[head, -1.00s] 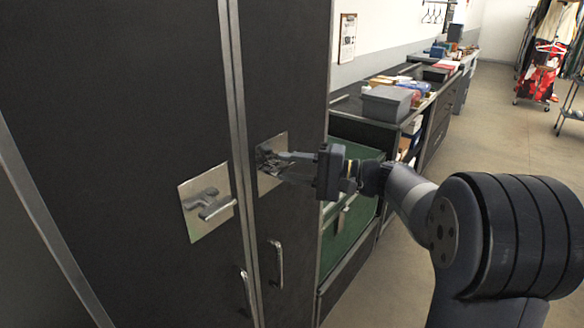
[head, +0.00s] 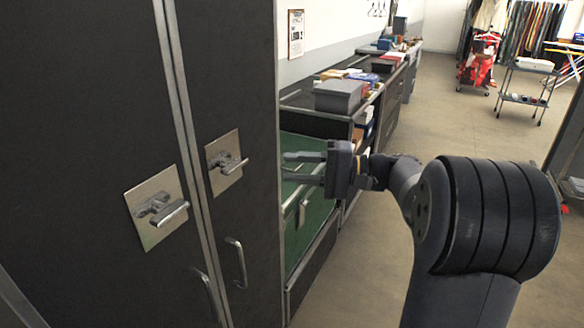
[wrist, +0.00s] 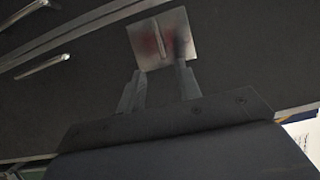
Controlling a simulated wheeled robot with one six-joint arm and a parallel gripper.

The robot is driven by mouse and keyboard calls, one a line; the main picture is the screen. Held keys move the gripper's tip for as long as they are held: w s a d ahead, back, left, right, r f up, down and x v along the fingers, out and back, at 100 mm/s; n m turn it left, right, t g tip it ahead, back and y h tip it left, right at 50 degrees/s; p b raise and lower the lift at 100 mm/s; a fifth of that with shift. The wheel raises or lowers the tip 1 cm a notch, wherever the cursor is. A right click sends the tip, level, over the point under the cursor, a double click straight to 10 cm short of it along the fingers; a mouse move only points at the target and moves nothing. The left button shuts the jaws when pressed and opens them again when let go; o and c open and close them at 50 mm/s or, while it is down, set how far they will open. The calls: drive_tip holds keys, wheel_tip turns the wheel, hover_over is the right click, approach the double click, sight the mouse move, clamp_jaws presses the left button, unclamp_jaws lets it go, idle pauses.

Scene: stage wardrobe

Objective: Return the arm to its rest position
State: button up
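My gripper (head: 303,167) is extended to the left at the end of my arm, its two fingers apart with nothing between them. It points toward the dark cabinet and is clear of the lever handle (head: 233,166) on the right door. That handle sits on a square metal plate. In the wrist view my two fingers (wrist: 158,82) are spread, with a metal plate (wrist: 160,40) ahead of them on the dark door. A second lever handle (head: 172,212) is on the left door.
The dark cabinet (head: 90,90) fills the left, with upright pull handles (head: 240,262) lower down. A counter with a grey box (head: 338,95) and green panels (head: 305,215) runs behind my gripper. Open floor (head: 430,120) lies to the right. A trolley (head: 525,97) and clothes racks stand far back.

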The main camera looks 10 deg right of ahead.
sight(244, 165)
drive_tip(key=shift+a, duration=0.1)
drive_tip(key=x, duration=1)
drive_tip(key=shift+w+a+r, duration=0.1)
drive_tip(key=shift+w+a, duration=0.05)
drive_tip(key=shift+a, duration=0.2)
drive_tip(key=shift+n, duration=0.3)
drive_tip(key=shift+d, duration=0.15)
